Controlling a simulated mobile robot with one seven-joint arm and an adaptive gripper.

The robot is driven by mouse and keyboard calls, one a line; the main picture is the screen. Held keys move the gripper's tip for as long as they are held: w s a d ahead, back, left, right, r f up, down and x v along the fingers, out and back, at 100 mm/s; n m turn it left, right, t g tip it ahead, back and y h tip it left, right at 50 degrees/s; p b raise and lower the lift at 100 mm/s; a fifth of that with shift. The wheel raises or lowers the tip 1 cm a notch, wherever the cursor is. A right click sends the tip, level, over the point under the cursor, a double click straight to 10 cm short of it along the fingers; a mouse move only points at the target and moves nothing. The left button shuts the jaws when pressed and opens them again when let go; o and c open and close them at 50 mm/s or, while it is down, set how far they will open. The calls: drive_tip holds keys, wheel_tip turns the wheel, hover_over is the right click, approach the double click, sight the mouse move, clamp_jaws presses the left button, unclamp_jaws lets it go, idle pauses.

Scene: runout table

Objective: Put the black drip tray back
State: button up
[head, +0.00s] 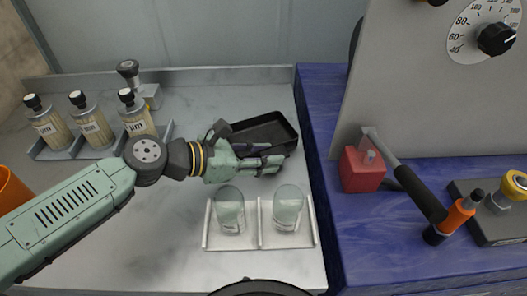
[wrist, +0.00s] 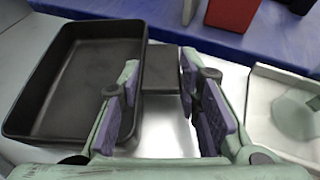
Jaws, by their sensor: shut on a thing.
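The black drip tray (head: 262,132) is a shallow rectangular pan at the back right of the grey table, beside the blue surface. It fills the left of the wrist view (wrist: 85,78), empty and roughly level. My gripper (head: 268,156) is at its near side in the head view and partly covers it. In the wrist view, my gripper's fingers (wrist: 165,80) lie on either side of a dark tab at the tray's edge and are shut on the tray. Whether the tray touches the table is hard to tell.
A white two-bay holder (head: 259,244) with two glass domes stands close in front of the gripper. Labelled bottles (head: 92,124) in a rack stand at left. A blue surface (head: 325,130) with a red block (head: 361,172) and a black-handled lever (head: 420,193) lies right.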

drive_tip(key=shift+f+b, duration=0.25)
drive_tip(key=shift+b, duration=0.1)
drive_tip(key=o, duration=1.2)
drive_tip(key=shift+r, duration=0.15)
drive_tip(key=shift+r+p, duration=0.25)
drive_tip(key=shift+p, duration=0.3)
drive_tip(key=b+v, duration=0.4)
drive_tip(key=v, duration=0.7)
drive_tip(key=shift+f, duration=0.25)
drive_tip(key=shift+s+a+r+b, duration=0.25)
drive_tip(key=shift+a+r+b, duration=0.05)
drive_tip(key=shift+a, duration=0.1)
